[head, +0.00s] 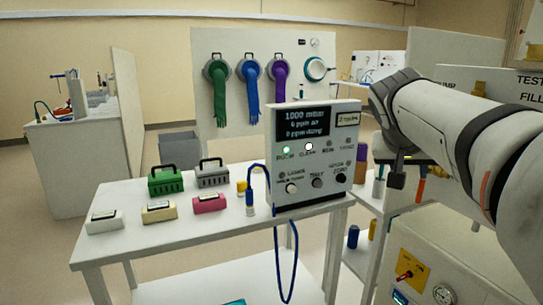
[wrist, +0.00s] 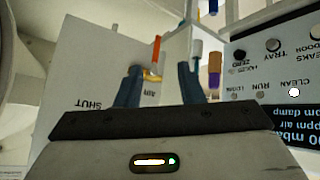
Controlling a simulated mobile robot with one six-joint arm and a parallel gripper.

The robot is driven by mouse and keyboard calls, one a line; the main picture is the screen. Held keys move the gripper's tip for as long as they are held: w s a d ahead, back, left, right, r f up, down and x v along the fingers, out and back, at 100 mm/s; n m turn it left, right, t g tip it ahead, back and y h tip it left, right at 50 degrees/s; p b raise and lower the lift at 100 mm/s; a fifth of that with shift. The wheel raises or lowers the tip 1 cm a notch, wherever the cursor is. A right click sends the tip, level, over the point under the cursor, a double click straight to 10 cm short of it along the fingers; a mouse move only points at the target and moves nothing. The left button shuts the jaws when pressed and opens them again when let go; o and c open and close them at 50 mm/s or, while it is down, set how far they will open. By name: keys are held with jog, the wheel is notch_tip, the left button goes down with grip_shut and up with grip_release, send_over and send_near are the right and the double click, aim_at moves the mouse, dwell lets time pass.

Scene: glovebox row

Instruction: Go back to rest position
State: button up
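My gripper (wrist: 160,70) shows in the wrist view with its two dark fingers apart and nothing clearly held between them. An orange rod and a yellow piece show in the gap, seemingly behind the fingers. In the head view my arm reaches in from the right, and its wrist end is right of the control box (head: 312,160). The fingers are not clear there. The box's panel also shows upside down at the right of the wrist view (wrist: 285,70).
A white table (head: 150,240) bears the box, a green case (head: 165,180), a grey case (head: 212,174) and small coloured blocks. A blue cable (head: 293,270) hangs from its front. Glovebox gloves (head: 250,95) hang behind. A shelf with coloured tools stands close under my arm.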

jog(key=s+a+f+n+g+y+p, duration=0.2)
jog(key=s+a+f+p, duration=0.3)
jog(key=s, duration=0.4)
jog(key=s+a+f+n+g+y+p, duration=0.1)
jog(key=s+a+f+n+y+p, duration=0.2)
jog(key=s+a+f+p, duration=0.2)
jog(key=s+a+p, duration=0.2)
jog(key=s+p, duration=0.1)
jog(key=s, duration=0.1)
jog(key=shift+a+f+g+y, duration=0.2)
jog(key=shift+a+g+y, duration=0.1)
jog(key=shift+g+y, duration=0.1)
jog(key=shift+c, duration=0.5)
